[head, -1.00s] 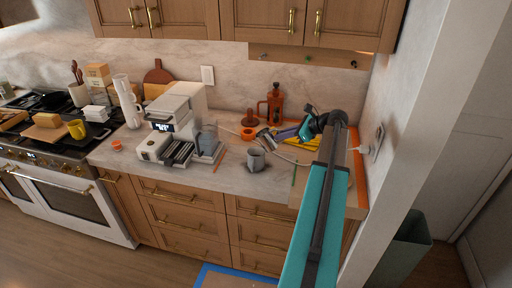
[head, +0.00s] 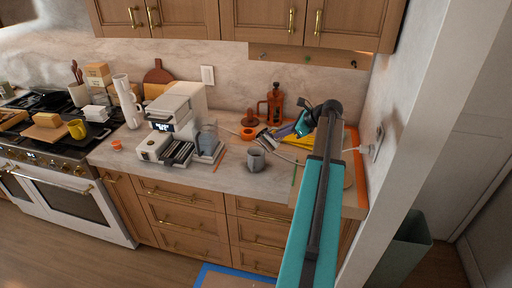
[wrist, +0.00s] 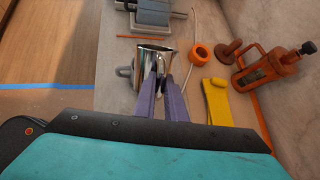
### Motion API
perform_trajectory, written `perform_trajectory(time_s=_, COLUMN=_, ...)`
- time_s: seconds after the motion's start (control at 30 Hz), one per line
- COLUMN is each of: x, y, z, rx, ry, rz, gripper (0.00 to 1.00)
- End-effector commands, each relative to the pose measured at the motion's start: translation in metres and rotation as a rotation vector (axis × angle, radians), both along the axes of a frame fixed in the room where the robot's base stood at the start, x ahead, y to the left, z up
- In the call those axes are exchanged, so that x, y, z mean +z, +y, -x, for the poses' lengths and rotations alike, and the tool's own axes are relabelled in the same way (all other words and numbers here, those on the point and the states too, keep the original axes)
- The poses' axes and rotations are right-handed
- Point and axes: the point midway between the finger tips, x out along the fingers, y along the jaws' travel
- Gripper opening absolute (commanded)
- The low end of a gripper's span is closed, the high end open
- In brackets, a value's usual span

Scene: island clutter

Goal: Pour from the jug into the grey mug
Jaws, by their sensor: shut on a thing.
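The jug is shiny metal and shows in the wrist view (wrist: 150,53), with its handle toward me. In the head view the jug (head: 264,140) is small, up and right of the mug. My gripper (wrist: 161,72) has its purple fingers shut on the jug's handle; it also shows in the head view (head: 278,135). The grey mug (head: 256,160) stands upright on the counter near the front edge. In the wrist view the mug (wrist: 125,71) is just left of the jug, which partly hides it. I cannot tell how far the jug is tilted, nor see its contents.
An orange ring (wrist: 199,54), a yellow item (wrist: 217,101) and an orange French press (head: 273,104) are right of or behind the jug. A coffee machine (head: 178,118) and a grey container (head: 207,140) stand left of the mug. A thin cord crosses the counter.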

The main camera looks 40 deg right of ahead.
Motion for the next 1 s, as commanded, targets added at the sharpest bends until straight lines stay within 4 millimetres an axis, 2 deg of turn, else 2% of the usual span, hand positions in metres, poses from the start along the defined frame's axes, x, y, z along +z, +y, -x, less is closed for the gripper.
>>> perform_trajectory(time_s=0.43, x=0.0066, y=0.0035, z=-0.0066, rx=0.001, ry=0.117, rz=0.065, gripper=0.0)
perform_trajectory(time_s=1.0, x=0.0073, y=0.0048, z=-0.0086, rx=0.002, ry=0.141, rz=0.078, gripper=0.0)
